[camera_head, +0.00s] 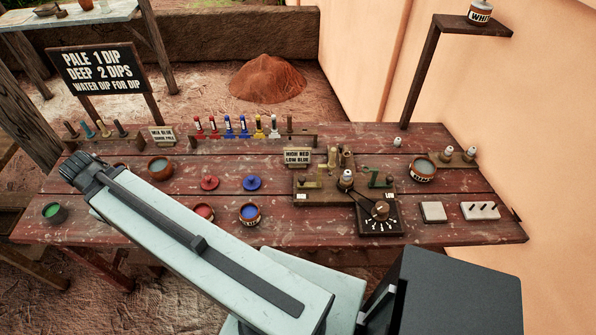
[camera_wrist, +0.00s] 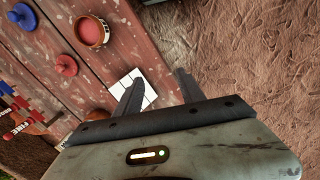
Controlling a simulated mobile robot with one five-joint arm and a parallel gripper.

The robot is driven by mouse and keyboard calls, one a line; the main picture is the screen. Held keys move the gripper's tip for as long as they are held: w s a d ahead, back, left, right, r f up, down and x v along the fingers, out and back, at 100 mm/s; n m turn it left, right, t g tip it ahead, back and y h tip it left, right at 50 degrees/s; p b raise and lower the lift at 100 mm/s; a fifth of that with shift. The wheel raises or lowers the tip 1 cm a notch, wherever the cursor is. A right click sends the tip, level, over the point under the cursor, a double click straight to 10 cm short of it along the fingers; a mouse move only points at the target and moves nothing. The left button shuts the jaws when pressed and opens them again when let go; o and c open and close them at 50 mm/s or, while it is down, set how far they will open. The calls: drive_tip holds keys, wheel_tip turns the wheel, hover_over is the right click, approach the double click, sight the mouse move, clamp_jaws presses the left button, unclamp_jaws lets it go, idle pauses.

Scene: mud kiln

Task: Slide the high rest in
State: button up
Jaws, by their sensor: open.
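The wooden rest fixture (camera_head: 330,198) stands right of the table's middle, behind a dark dial box. My gripper (camera_wrist: 159,75) is open and empty. The fixture is not recognisable in the wrist view.
A HIGH RED LOW BLUE sign (camera_head: 297,157) stands behind the fixture. The dial box (camera_head: 380,213) is in front. Red (camera_head: 203,212) and blue (camera_head: 250,213) pots and two lids lie between my gripper and the fixture. A bottle rack (camera_head: 240,139) is at the back.

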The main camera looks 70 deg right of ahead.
drive_tip(key=s+d+f+g, duration=0.1)
drive_tip(key=s+d, duration=0.3)
drive_tip(key=d, duration=0.5)
drive_tip(key=s+d, duration=0.4)
drive_tip(key=d, duration=0.6)
drive_tip(key=n+g+b, duration=0.1)
drive_tip(key=g+b, duration=0.2)
approach(301, 178)
drive_tip(key=f, duration=0.1)
drive_tip(key=b+x, duration=0.6)
drive_tip(key=x, duration=0.1)
drive_tip(key=shift+s+d+f+b, duration=0.1)
drive_tip(key=shift+s+f+b, duration=0.05)
drive_tip(key=shift+b, duration=0.15)
clamp_jaws()
